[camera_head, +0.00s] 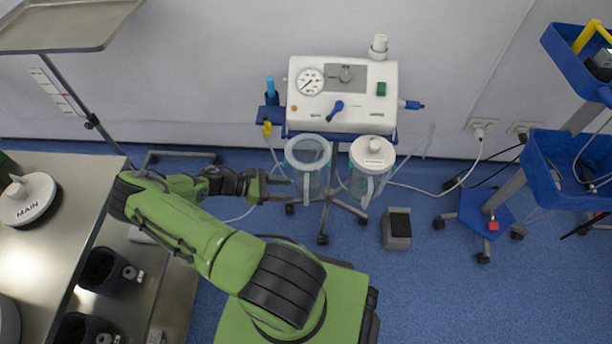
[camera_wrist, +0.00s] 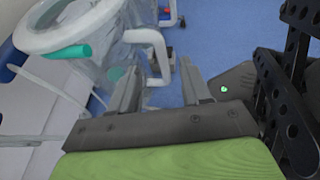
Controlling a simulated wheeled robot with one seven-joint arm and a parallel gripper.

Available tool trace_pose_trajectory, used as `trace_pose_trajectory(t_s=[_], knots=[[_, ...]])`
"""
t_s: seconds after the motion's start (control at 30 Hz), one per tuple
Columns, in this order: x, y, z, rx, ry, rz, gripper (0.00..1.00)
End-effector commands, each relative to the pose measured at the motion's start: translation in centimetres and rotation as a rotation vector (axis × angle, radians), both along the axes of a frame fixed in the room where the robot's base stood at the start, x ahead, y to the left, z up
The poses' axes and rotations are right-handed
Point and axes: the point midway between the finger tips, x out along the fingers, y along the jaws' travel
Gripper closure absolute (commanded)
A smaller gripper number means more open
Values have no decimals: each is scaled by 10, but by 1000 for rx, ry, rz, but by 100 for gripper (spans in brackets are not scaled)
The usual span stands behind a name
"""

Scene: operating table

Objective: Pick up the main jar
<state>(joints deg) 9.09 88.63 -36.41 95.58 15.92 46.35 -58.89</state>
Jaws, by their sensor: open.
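An open clear jar (camera_head: 310,178) without a lid hangs at the left front of the white suction unit (camera_head: 343,95). Beside it on the right hangs a second jar (camera_head: 370,180) with a white lid. A white lid marked MAIN (camera_head: 28,203) lies on the steel table at the left. My gripper (camera_head: 282,188) is open and empty, just left of the open jar. In the wrist view a clear jar (camera_wrist: 100,60) with a handle (camera_wrist: 155,45) is ahead. The handle appears beyond and between the fingertips (camera_wrist: 158,75), apparently not gripped.
The steel table (camera_head: 75,185) with lower shelves stands at the left, below a raised tray (camera_head: 60,25). A grey pedal (camera_head: 397,228) stands on the blue floor. A wheeled stand with blue bins (camera_head: 560,165) and cables are at the right.

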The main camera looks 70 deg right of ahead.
Motion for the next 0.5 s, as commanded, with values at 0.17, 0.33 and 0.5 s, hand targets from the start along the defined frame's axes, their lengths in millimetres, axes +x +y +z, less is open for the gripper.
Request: trace_pose_trajectory(t_s=[0.17,0.33,0.5], knots=[[-22,-10,-11,0,0,-1,52],[-48,-18,-26,-1,2,-4,52],[-65,-27,-33,0,-1,0,52]])
